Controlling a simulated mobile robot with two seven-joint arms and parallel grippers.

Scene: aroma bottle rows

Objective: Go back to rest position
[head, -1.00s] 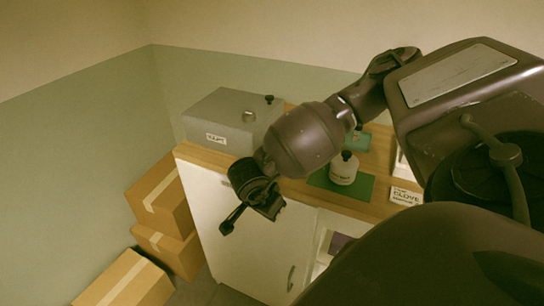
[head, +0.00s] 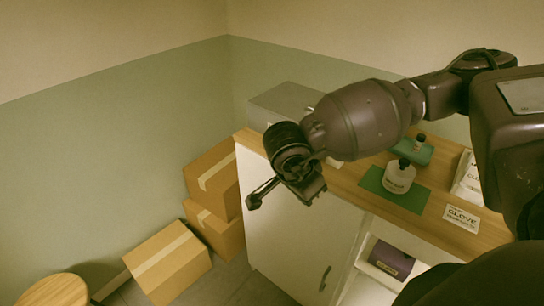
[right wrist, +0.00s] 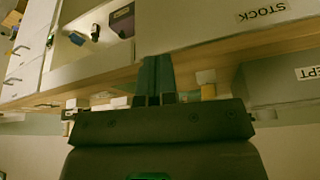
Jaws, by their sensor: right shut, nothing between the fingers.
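My right gripper (head: 254,202) hangs in front of the cabinet's white door in the head view, below the counter edge. In the right wrist view its narrow fingers (right wrist: 155,78) are together with nothing between them. A white bottle with a black cap (head: 399,178) stands upright on a green mat (head: 416,198) on the counter, clear of the gripper and to its right. My left gripper is in neither view.
The wooden counter (head: 345,181) tops a white cabinet (head: 300,235) with an open compartment holding a purple item (head: 391,260). My arm partly covers a grey box (head: 282,101). Cardboard boxes (head: 168,262) and a round stool (head: 55,290) stand at left.

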